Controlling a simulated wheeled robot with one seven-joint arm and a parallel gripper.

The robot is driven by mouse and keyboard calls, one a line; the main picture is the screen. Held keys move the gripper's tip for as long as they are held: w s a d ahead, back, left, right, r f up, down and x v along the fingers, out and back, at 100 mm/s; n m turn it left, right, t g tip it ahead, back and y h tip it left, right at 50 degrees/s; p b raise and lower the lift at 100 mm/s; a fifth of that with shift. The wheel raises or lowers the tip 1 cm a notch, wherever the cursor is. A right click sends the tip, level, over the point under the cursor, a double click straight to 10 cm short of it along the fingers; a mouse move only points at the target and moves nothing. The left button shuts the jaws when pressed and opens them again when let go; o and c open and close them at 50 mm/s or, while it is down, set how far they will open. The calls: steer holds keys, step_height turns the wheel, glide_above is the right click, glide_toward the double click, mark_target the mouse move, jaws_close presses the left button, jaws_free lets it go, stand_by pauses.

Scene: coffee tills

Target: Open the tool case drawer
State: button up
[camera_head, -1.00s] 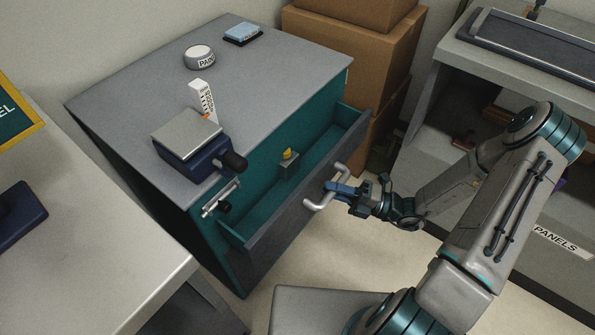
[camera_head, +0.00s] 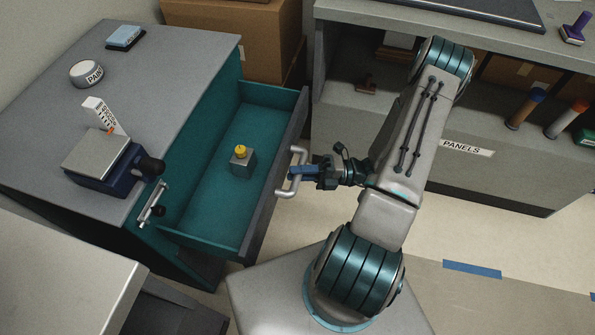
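The drawer (camera_head: 190,205) of the teal, grey-topped tool case (camera_head: 190,45) is pulled well out, with its teal inside in view. A small grey block with a yellow knob (camera_head: 241,160) sits on the drawer floor. The light metal bar handle (camera_head: 292,174) is on the drawer's dark front.
Cardboard boxes (camera_head: 235,40) stand behind. A panels shelf unit (camera_head: 400,120) is at right. Open floor (camera_head: 490,225) lies at lower right.

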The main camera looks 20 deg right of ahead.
steer(key=shift+o, duration=1.4)
steer(key=v, duration=1.4)
steer(key=shift+a+f, duration=0.15)
